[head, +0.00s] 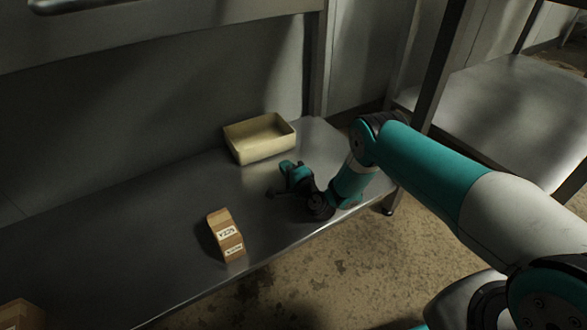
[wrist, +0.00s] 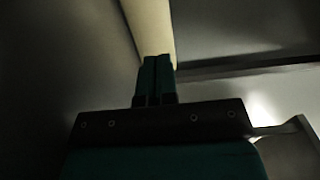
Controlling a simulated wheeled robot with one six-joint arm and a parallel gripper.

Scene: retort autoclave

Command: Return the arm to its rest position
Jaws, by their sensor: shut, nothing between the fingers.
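My arm reaches from the right side of the head view over the metal bench (head: 150,215). My gripper (head: 280,192) is low over the bench, between the cream tray and the small cardboard box, and looks apart from both. In the wrist view my gripper (wrist: 157,60) has its two teal fingers together, with nothing between them. A pale strip beyond the fingertips in that view looks like the wall of the cream tray (wrist: 150,22).
The open cream tray (head: 262,153) stands at the back of the bench and looks empty. A labelled cardboard box (head: 226,236) stands near the front edge. Another box (head: 22,315) shows at the bottom left. A grey table (head: 510,110) is at the right.

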